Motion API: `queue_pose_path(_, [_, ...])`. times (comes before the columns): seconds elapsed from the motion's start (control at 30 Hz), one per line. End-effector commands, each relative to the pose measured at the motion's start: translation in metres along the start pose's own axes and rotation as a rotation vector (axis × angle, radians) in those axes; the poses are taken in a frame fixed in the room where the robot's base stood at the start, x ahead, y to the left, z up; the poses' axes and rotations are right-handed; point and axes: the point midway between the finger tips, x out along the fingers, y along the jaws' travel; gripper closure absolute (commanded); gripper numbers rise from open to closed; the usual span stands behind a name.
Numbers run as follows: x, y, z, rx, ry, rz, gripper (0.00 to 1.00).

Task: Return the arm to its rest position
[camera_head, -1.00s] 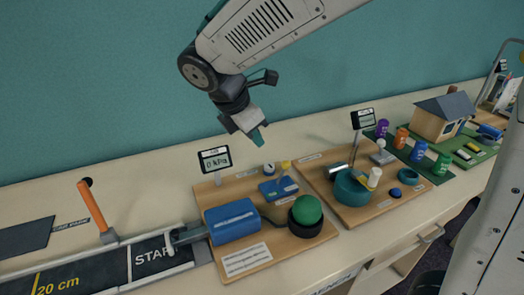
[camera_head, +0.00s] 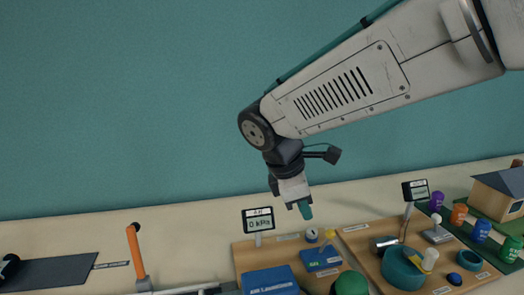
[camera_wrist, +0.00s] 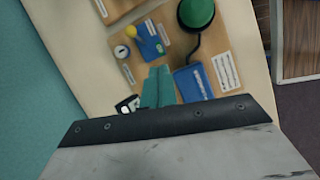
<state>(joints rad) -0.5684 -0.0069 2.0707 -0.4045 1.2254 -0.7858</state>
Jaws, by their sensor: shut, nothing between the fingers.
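My gripper (camera_head: 305,208) hangs from my raised arm with its teal fingers pointing down, above the back part of the table. Its fingers are shut with nothing between them. In the wrist view the teal fingers (camera_wrist: 157,88) show over the wooden board with the blue launcher, apart from the things on it as far as I can tell.
Below are a "0 kPa" display (camera_head: 258,219), a blue launcher box (camera_head: 270,281), a green dome (camera_head: 351,283) and a small blue unit (camera_head: 321,258). An orange-handled lever (camera_head: 135,252) stands left. A second board holds a teal round container (camera_head: 402,268). Above the table is open room before the teal wall.

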Motion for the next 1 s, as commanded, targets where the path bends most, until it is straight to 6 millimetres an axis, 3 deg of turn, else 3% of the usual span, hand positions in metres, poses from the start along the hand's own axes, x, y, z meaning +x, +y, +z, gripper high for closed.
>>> queue_pose_path(0.4, [0.023,-0.122,0.103,0.98,0.146,-0.249,1.0])
queue_pose_path(0.6, [0.034,-0.179,0.137,1.363,0.225,-0.333,1.0])
queue_pose_path(0.77, [0.036,-0.198,0.154,1.481,0.276,-0.321,1.0])
queue_pose_path(1.0, [0.033,-0.199,0.164,1.527,0.295,-0.298,1.0])
